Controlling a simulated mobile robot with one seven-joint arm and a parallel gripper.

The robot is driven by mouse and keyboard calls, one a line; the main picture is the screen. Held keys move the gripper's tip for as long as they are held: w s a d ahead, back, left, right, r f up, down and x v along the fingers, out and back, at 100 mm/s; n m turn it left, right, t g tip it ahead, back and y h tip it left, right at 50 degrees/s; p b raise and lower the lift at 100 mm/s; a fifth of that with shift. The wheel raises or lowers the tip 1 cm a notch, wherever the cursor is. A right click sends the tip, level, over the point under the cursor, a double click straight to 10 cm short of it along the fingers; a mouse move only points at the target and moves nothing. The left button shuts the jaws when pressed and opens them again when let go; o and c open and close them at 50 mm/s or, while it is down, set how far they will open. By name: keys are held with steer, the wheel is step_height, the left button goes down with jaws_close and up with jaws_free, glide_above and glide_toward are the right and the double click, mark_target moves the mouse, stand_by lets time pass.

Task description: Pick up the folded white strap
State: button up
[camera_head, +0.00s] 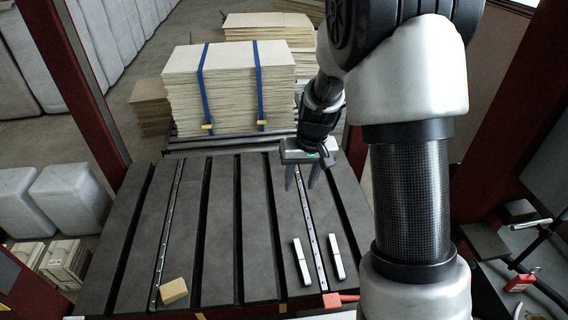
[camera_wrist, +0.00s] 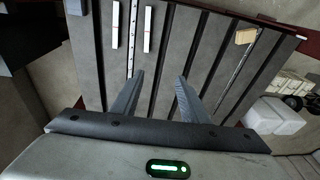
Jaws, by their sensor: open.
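Two slim white folded strips lie on the dark slatted table near its front edge, either side of a perforated metal rail. The left strip (camera_head: 302,262) and the right strip (camera_head: 336,258) look alike, and I cannot tell which is the strap meant. In the wrist view they appear at the top, the left one here (camera_wrist: 148,29) and the right one here (camera_wrist: 115,25). My gripper (camera_head: 302,178) is open and empty above the back part of the table, apart from both strips. Its two fingers (camera_wrist: 160,76) point down, with nothing between them.
A tan block (camera_head: 174,290) lies at the table's front left. A strapped stack of boards (camera_head: 228,88) stands behind the table. Dark red posts (camera_head: 72,85) flank it. A red clamp-like part (camera_head: 340,299) sits at the front edge. The table's middle slats (camera_head: 220,220) are clear.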

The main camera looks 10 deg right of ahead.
step_height(320, 180, down, 15)
steer(key=w+d+g+b, duration=0.1)
steer(key=w+b, duration=0.1)
steer(key=h+b, duration=0.1)
steer(key=b, duration=0.3)
glide_above(302, 259)
steer(key=shift+n+g, duration=0.3)
steer(key=f, duration=2.2)
steer(key=shift+a+f, duration=0.3)
steer(key=shift+f, duration=0.1)
steer(key=shift+w+d+f+b, duration=0.15)
steer(key=shift+f+b, duration=0.1)
steer(key=shift+f, duration=1.1)
steer(key=shift+s+d+f+b, duration=0.15)
steer(key=shift+f+b, duration=0.1)
steer(key=shift+f, duration=1.05)
steer(key=shift+w, duration=0.1)
jaws_close()
